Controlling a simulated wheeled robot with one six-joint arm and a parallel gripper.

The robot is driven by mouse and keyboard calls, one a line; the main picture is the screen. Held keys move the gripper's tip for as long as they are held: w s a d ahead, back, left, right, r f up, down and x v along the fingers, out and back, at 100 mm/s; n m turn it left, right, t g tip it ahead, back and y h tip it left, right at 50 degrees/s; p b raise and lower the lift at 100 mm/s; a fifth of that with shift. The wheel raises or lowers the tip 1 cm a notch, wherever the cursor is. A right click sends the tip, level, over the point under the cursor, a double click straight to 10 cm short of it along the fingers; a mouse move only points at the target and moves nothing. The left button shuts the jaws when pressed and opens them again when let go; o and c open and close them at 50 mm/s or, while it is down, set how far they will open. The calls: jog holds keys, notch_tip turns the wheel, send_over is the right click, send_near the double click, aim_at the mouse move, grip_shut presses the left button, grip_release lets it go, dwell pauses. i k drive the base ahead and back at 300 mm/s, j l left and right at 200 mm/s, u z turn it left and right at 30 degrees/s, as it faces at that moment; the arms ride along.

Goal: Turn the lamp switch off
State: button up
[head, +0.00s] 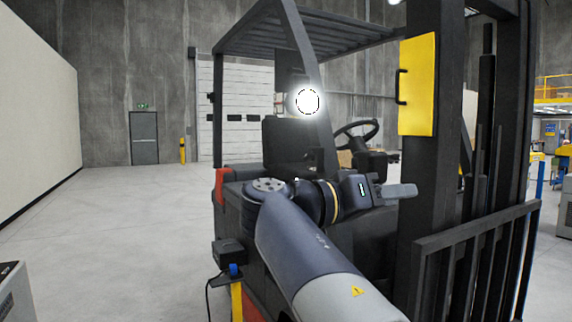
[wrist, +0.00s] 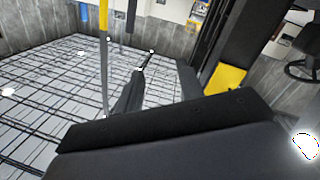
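A round lamp (head: 308,101) glows bright white on the forklift's overhead-guard post in the head view. A bright white round light (wrist: 306,146) also shows at the right edge of the wrist view. I cannot make out a lamp switch in either view. My gripper (head: 408,190) is in front of the forklift cab, below and to the right of the lamp and apart from it. In the wrist view its two dark fingers (wrist: 160,82) stand apart with bare floor between them, and nothing is held.
The dark forklift (head: 345,215) fills the middle, with a steering wheel (head: 357,134), a tall mast at right and a yellow panel (head: 418,85) with a black handle. A black fork carriage (head: 480,255) stands at lower right. The concrete floor (head: 110,215) at left is clear.

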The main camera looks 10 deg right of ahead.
aim_at(310, 156)
jog(key=i+u, duration=0.1)
jog(key=i, duration=0.55)
jog(key=i+l+u, duration=0.1)
jog(key=i, duration=0.5)
jog(key=i+l+u, duration=0.1)
jog(key=i, duration=0.5)
jog(key=l, duration=0.1)
